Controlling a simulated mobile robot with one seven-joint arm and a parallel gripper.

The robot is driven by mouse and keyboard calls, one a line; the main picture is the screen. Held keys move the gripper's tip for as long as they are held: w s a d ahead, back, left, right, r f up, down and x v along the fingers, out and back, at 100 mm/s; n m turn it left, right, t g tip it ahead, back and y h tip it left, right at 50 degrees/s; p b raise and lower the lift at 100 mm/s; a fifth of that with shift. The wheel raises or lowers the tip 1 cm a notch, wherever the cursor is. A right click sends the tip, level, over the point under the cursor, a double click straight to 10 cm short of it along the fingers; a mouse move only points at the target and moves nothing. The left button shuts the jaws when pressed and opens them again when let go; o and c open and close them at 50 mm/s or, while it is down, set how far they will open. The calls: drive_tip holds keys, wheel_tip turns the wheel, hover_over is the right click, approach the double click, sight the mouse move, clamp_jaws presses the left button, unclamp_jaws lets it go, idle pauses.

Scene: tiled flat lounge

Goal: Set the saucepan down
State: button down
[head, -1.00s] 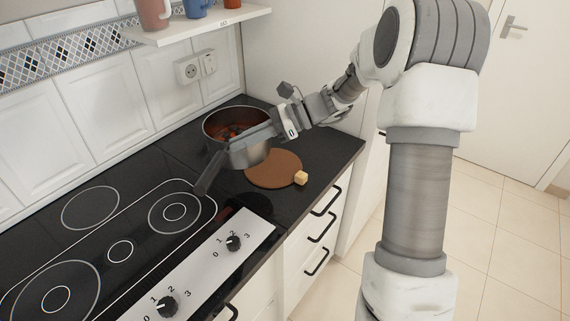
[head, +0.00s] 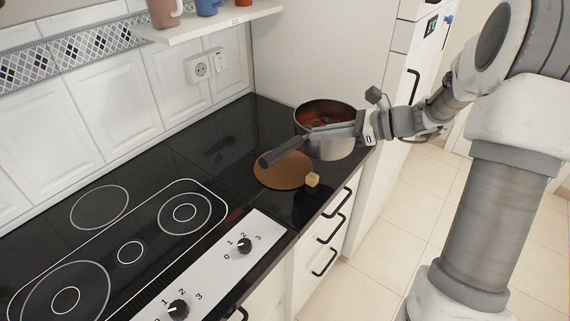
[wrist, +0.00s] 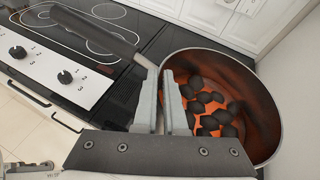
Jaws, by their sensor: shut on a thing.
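The saucepan (head: 333,149) is a metal pan holding dark lumps in orange-red liquid. In the head view it is at the right end of the dark counter, behind and right of a round brown board (head: 280,174). Its dark handle (head: 283,153) points left and passes over the board's far edge. My gripper (head: 360,126) is shut on the saucepan at its near rim, by the handle's root. The wrist view shows the pan (wrist: 270,125) right of my fingers (wrist: 172,85). The pan looks roughly level; whether its base touches the counter is unclear.
A wall shelf (head: 215,22) holds mugs. Bare counter (head: 215,140) lies left of the board.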

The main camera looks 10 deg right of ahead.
drive_tip(key=shift+w+a+f+b, duration=0.35)
drive_tip(key=shift+w+a+f, duration=0.3)
drive_tip(key=shift+a+f, duration=1.1)
drive_tip(key=shift+w+a+f+b, duration=0.35)
drive_tip(key=shift+w+a+f, duration=0.35)
drive_tip(key=shift+a+f, duration=1.05)
drive_tip(key=shift+w+a+f+b, duration=0.35)
drive_tip(key=shift+w+a+f, duration=0.3)
drive_tip(key=shift+a+f, duration=1.1)
drive_tip(key=shift+f, duration=0.15)
drive_tip(key=c, duration=1)
unclamp_jaws()
drive_tip(key=shift+s, duration=0.1)
